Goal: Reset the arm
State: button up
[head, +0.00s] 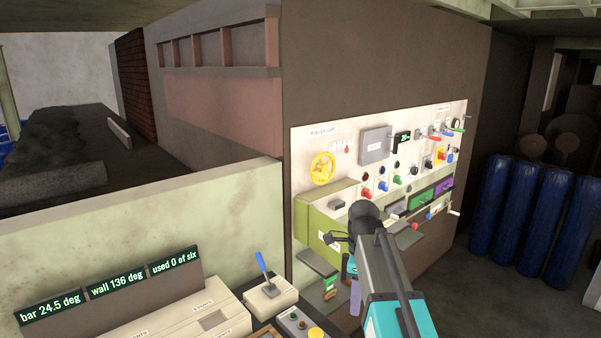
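My arm, with dark grey and teal links, rises from the bottom right of the head view towards the control panel. Its dark end, where my gripper (338,240) seems to be, lies in front of the panel's lower left part. It is small and dark against the panel, so I cannot tell whether its fingers are open or shut. I see nothing clearly held in it. My arm hides part of the panel's lower edge.
The control panel (365,140) carries a yellow handwheel (322,169), a grey box (375,145) and several coloured knobs. A blue-handled lever (263,267) and a readout board (110,290) stand at lower left. Blue cylinders (517,215) stand right; floor between is clear.

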jog(key=s+f+n+g, duration=0.1)
jog(key=s+f+n, duration=0.3)
jog(key=f, duration=0.6)
jog(key=s+d+f+n, duration=0.1)
jog(key=s+f+n, duration=0.25)
jog(key=f, duration=0.65)
jog(key=s+f+n+g, duration=0.1)
jog(key=s+f+n, duration=0.25)
jog(key=f, duration=0.65)
jog(key=s+f+n+g+b, duration=0.2)
jog(key=s+f+n+b, duration=0.3)
jog(key=s+f, duration=2)
jog(key=d+n, duration=0.1)
jog(key=n, duration=0.4)
jog(key=shift+s+n+g+b, duration=0.15)
jog(key=shift+n+g+b, duration=0.2)
jog(key=shift+n+g, duration=0.05)
jog(key=shift+c, duration=0.7)
